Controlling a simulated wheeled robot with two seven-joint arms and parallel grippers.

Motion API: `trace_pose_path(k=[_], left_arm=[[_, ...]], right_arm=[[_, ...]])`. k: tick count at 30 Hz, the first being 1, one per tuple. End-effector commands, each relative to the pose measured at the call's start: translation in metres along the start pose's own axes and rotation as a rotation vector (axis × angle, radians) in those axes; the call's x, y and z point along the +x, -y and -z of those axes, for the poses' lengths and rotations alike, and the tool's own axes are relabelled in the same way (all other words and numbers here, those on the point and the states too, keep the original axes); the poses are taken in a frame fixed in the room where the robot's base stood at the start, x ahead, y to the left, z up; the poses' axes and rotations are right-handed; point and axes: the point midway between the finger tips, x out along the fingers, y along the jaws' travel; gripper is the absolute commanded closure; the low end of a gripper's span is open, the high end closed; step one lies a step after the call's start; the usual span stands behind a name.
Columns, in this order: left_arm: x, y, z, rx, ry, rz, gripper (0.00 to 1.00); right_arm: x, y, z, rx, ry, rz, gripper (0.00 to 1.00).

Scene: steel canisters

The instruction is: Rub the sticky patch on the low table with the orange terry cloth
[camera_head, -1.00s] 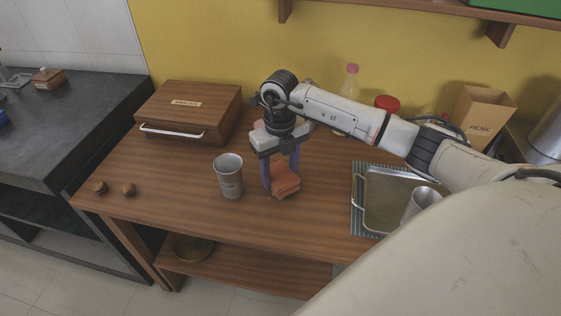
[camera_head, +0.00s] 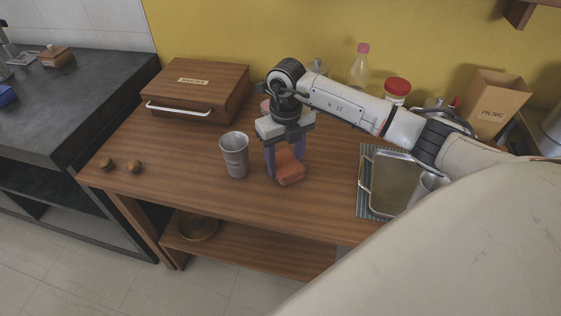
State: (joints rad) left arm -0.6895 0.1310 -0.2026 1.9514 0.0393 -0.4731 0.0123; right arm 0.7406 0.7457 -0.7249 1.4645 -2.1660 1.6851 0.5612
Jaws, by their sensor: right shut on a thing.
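The orange terry cloth (camera_head: 289,172) is a folded pad at the middle of the low wooden table (camera_head: 205,190). My right gripper (camera_head: 285,163) points down from above and is shut on the cloth, one finger on each side. The cloth is at or just above the tabletop; I cannot tell if it touches. I cannot make out a sticky patch; the gripper and cloth hide some of the top. My left gripper is not in view.
A steel cup (camera_head: 234,156) stands close left of the cloth. A wooden box (camera_head: 196,88) is at the back left, two brown knobs (camera_head: 121,166) at the left edge. A metal tray (camera_head: 398,186) on a striped mat lies right. A bottle (camera_head: 359,68) and red-lidded jar (camera_head: 396,90) stand behind my arm.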

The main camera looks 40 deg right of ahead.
Motion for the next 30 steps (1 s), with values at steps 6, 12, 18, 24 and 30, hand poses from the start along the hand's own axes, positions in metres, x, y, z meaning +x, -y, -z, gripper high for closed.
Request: trace_pose_path(k=[6,12,18,24,30], left_arm=[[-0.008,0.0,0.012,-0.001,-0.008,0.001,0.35],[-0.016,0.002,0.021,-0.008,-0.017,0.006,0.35],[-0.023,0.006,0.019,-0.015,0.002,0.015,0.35],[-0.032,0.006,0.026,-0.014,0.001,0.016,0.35],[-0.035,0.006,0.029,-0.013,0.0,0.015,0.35]], right_arm=[[-0.024,0.009,-0.002,0.003,0.005,0.001,0.69],[-0.041,0.01,-0.001,0.006,0.0,0.002,0.69],[-0.059,0.011,0.0,0.008,0.0,0.001,0.69],[-0.076,0.012,0.001,0.009,0.001,0.002,0.69],[-0.082,0.012,0.001,0.01,0.0,0.001,0.69]])
